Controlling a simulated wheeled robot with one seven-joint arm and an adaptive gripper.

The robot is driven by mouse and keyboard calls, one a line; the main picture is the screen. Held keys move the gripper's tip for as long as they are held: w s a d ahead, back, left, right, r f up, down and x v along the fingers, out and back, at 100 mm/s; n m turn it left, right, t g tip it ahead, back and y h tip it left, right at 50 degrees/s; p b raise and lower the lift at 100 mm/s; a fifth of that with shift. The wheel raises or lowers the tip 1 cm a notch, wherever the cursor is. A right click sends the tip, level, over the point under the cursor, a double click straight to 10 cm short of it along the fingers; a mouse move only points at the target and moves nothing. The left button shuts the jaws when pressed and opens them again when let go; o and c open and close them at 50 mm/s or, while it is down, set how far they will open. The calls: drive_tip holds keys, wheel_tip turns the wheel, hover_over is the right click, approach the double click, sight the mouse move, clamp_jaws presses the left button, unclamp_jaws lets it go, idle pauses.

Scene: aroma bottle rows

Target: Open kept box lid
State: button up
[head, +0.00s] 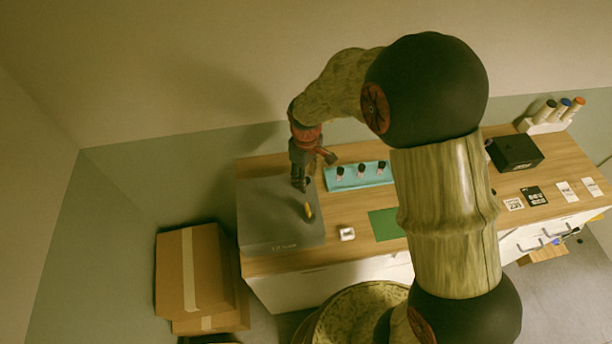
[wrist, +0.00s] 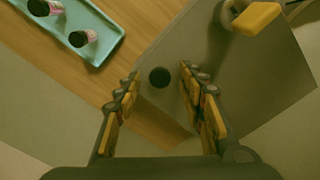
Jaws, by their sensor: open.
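A grey box (head: 265,215) stands at the left end of the wooden counter, with small lettering along its near edge. Its flat grey top looks closed. A yellow handle (head: 309,211) is near the box's right side; it also shows at the upper right of the wrist view (wrist: 255,18). My gripper (head: 301,184) points down over the right part of the box. In the wrist view my gripper (wrist: 160,88) has its fingers apart with nothing held. A dark round spot (wrist: 159,77) shows between the fingers. The yellow handle is outside them. Contact with the box cannot be told.
A teal tray (head: 335,184) with several dark-capped bottles stands right of the box. A small white item (head: 346,234) and a green mat (head: 386,224) lie nearby. A black box (head: 515,152) stands farther right. Cardboard boxes (head: 205,270) are on the floor at left.

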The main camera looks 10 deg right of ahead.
drive_tip(key=c, duration=0.3)
clamp_jaws()
idle(0.6)
